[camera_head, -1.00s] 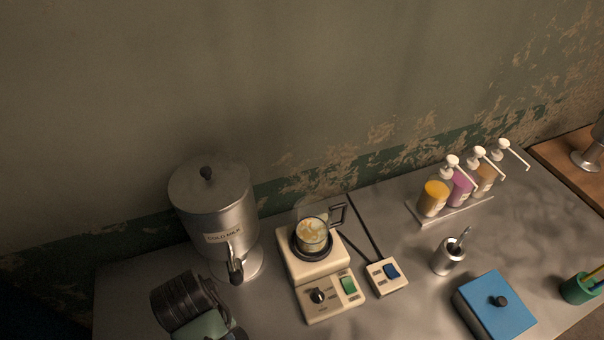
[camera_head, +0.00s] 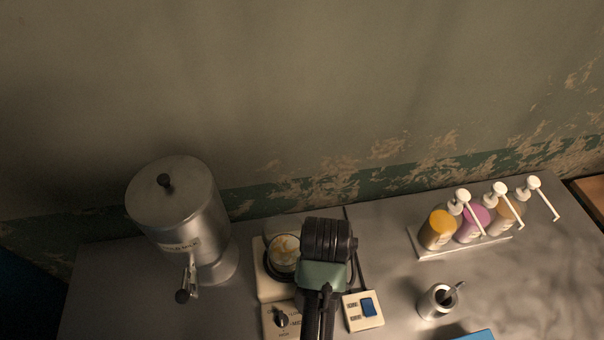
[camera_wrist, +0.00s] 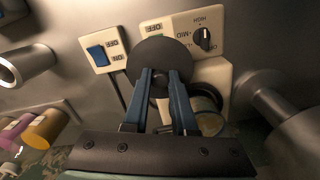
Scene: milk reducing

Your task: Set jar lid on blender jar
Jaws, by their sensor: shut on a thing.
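The jar lid (camera_wrist: 163,57), a dark round disc, is between the fingertips of my gripper (camera_wrist: 160,80) in the wrist view. My gripper is shut on it, with the lid in front of the blender base in that view. The blender jar (camera_head: 284,250) is clear with a pale yellow-white content and stands on the cream blender base (camera_head: 271,288). In the wrist view the jar (camera_wrist: 209,117) shows to the right of the fingers, partly hidden by them. The lid is apart from the jar's mouth in that picture; its height above it is unclear. My arm hides the lid in the head view.
A steel milk dispenser (camera_head: 180,215) stands left of the blender. A switch box (camera_head: 363,311) with a blue rocker is at its right. Pump bottles (camera_head: 474,222) on a tray and a metal cup (camera_head: 436,302) are further right. A blue box edge (camera_head: 476,335) shows at the bottom.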

